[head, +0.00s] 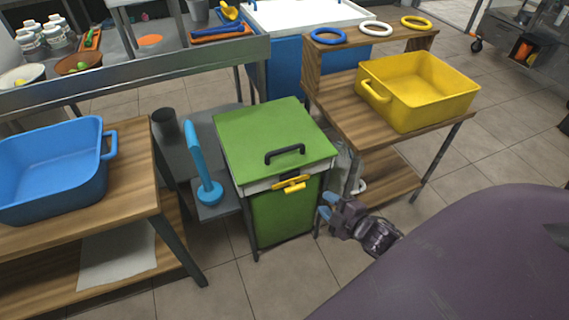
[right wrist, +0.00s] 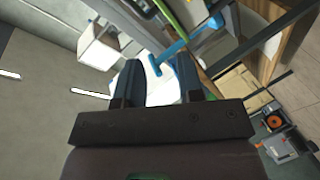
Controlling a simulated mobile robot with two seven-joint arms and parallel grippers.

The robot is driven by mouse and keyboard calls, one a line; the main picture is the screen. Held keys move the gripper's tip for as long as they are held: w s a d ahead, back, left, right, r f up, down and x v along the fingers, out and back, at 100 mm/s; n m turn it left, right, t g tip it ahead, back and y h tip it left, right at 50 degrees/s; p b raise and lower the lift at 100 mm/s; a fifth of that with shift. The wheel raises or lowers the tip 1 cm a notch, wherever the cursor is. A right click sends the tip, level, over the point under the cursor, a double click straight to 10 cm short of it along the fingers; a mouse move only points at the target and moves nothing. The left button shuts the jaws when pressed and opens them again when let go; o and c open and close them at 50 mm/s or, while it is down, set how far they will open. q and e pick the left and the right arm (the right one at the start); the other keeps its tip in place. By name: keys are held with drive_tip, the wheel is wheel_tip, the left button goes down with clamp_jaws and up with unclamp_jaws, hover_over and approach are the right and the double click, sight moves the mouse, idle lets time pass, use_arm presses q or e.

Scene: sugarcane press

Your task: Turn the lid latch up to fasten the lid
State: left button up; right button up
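The green press box (head: 284,215) stands in the middle of the head view. Its green lid (head: 262,130) lies down on it, with a black handle (head: 285,153) near the front edge. The yellow lid latch (head: 292,185) is on the front, just below the lid's rim, lying roughly sideways. My right gripper (head: 327,205) is right of the box and a little lower than the latch, apart from it. In the right wrist view its two dark fingers (right wrist: 160,68) are spread with nothing between them. My left gripper is not in view.
A blue lever (head: 197,150) stands left of the box. A wooden table with a blue tub (head: 55,165) is at left. A wooden shelf with a yellow tub (head: 420,90) and rings (head: 376,30) is at right, close to my right gripper. Tiled floor is clear in front.

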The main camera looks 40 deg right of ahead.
sight(297, 190)
drive_tip(key=w+d+f+n+y+b, duration=0.1)
drive_tip(key=w+f+n+b, duration=0.1)
drive_tip(key=f+n, duration=0.15)
drive_tip(key=w+d+f+n+b, duration=0.1)
drive_tip(key=w+f+n+b, duration=0.1)
drive_tip(key=f+b, duration=0.15)
drive_tip(key=shift+n+y, duration=0.3)
drive_tip(key=shift+n, duration=0.05)
drive_tip(key=b+x, duration=0.1)
drive_tip(key=x, duration=0.9)
drive_tip(key=shift+w+d+f+b, duration=0.15)
drive_tip(key=shift+w+f+b, duration=0.15)
drive_tip(key=shift+b, duration=0.1)
drive_tip(key=shift+w, duration=0.4)
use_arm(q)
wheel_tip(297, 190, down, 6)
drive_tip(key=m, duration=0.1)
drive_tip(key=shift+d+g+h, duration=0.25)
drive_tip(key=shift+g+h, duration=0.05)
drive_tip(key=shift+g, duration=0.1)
use_arm(e)
drive_tip(key=shift+w+r+t, duration=0.1)
drive_tip(key=shift+t, duration=0.2)
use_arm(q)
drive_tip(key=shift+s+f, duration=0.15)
